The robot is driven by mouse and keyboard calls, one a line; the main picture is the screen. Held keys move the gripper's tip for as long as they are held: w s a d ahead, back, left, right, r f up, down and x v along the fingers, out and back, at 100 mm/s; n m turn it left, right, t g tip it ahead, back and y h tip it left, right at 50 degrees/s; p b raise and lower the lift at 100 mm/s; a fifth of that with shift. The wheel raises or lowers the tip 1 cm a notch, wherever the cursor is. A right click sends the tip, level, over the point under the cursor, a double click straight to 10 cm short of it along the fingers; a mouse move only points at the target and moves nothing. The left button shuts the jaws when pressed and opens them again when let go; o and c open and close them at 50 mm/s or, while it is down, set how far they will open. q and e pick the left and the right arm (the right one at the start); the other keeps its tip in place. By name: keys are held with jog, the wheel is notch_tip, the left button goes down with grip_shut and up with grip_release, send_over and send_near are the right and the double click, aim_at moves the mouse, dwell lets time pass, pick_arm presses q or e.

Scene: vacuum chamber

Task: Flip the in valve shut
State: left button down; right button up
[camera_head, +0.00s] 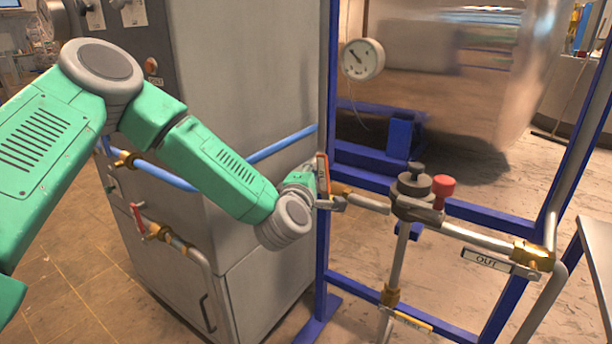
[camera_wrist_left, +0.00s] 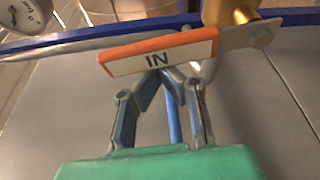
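The in valve's handle (camera_head: 322,175) is an orange-edged lever standing roughly upright at the left end of the pipework in the head view. In the left wrist view the handle (camera_wrist_left: 160,50) lies across the picture, its white label reading "IN", with a brass valve body (camera_wrist_left: 228,10) at its right end. My left gripper (camera_head: 318,186) is right at the handle. In the wrist view its fingers (camera_wrist_left: 161,75) converge, and their tips are close together at the handle's lower edge, partly hidden by it. Contact cannot be told. My right gripper is not in view.
A black knob (camera_head: 415,180) and a red knob (camera_head: 443,186) sit on the pipe to the right. An "OUT" handle (camera_head: 488,262) lies further right. Blue frame posts (camera_head: 327,120) and a grey cabinet (camera_head: 250,70) stand close to my left arm. A gauge (camera_head: 362,59) hangs behind.

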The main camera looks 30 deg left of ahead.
pick_arm(q)
jog(key=shift+d+r+m+t, duration=0.2)
jog(key=shift+d+m+t, duration=0.1)
jog(key=shift+d+m, duration=0.45)
jog(key=shift+a, duration=0.1)
